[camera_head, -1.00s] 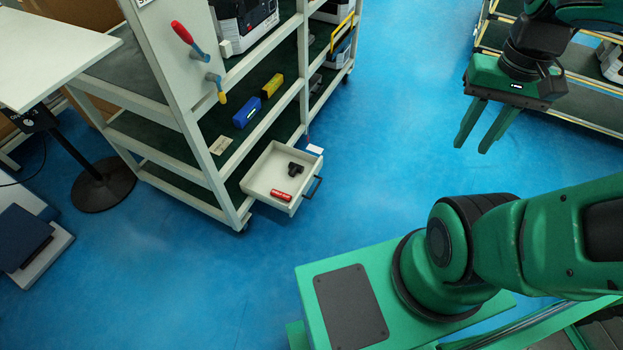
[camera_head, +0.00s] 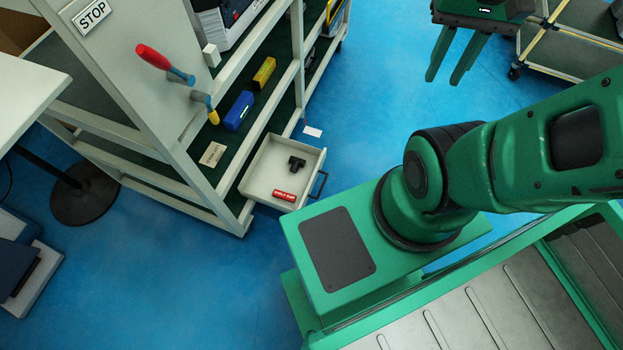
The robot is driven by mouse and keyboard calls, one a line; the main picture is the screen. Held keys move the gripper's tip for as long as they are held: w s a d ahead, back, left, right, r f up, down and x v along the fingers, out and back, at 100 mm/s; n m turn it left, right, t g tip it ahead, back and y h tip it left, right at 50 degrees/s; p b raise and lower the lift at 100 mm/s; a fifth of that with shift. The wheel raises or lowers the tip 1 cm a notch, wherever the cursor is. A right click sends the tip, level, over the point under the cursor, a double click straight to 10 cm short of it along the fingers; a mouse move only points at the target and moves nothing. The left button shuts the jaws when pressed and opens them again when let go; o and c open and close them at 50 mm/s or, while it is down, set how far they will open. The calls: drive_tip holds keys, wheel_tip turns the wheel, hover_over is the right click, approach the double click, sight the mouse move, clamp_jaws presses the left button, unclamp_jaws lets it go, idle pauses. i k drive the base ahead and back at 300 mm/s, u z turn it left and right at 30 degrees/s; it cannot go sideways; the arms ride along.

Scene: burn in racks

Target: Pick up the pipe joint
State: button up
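The pipe joint (camera_head: 297,163) is a small black tee-shaped piece. It lies in the open pale drawer (camera_head: 256,160) at the foot of the rack, near the drawer's handle side. A red cylinder (camera_head: 285,195) lies in the same drawer, at its near end. My gripper (camera_head: 446,78) is at the upper right, its two green fingers pointing down and apart. It is open and empty, well to the right of the drawer and away from the pipe joint.
The rack (camera_head: 283,92) holds a blue box (camera_head: 239,110) and a yellow box (camera_head: 264,73). A red-handled tool (camera_head: 160,60) sticks out from its side panel. A round black stand base (camera_head: 84,195) is at left. Blue floor lies between the drawer and my gripper.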

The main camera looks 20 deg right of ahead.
sight(296, 162)
drive_tip(key=u, duration=0.9)
drive_tip(key=k, duration=0.8)
drive_tip(key=z, duration=0.65)
drive_tip(key=i, duration=1)
drive_tip(key=u, duration=0.05)
